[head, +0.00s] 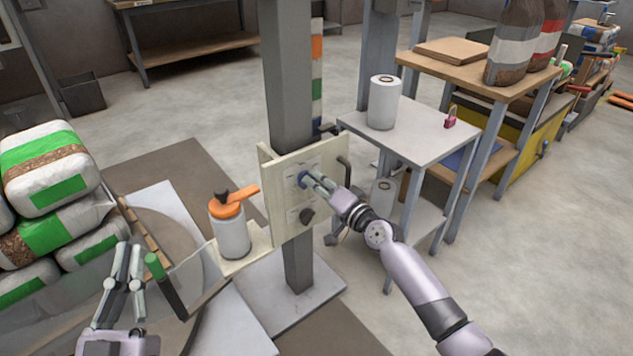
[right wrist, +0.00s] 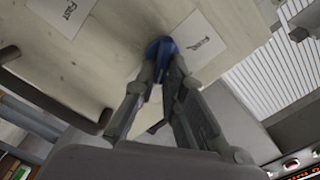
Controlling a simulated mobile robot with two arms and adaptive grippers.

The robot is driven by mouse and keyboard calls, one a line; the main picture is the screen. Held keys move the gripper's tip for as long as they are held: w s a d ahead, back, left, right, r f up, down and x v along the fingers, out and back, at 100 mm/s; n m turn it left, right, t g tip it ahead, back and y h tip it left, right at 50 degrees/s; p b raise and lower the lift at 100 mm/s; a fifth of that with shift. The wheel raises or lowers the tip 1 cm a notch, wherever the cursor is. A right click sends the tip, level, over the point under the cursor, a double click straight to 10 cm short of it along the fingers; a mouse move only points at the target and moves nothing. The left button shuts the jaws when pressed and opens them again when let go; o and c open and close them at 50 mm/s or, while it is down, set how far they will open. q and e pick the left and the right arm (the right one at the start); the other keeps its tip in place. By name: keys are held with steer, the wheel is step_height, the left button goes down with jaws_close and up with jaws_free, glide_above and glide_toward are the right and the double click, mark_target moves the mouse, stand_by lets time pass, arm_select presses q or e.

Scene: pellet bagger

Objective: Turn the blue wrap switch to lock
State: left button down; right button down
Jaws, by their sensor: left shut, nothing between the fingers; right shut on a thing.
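The blue wrap switch (head: 303,180) is a small knob on the pale panel (head: 273,195) fixed to the grey post. My right gripper (head: 312,178) reaches the panel from the right and is shut on the switch. In the right wrist view the blue knob (right wrist: 160,47) shows between the fingertips, which cover part of it. Two white labels flank it, and the one on the left (right wrist: 68,12) reads "Fast"; I cannot read the other (right wrist: 203,42) surely. My left gripper (head: 130,262) is shut and empty at the lower left, away from the panel.
A grey table (head: 425,138) with a white roll (head: 384,102) and a pink padlock (head: 451,119) stands at right. Stacked bags (head: 50,168) are at left.

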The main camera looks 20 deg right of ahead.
stand_by(0.3)
steer(key=c, duration=1.7)
jaws_free()
steer(key=shift+o, duration=0.2)
steer(key=v, duration=1.2)
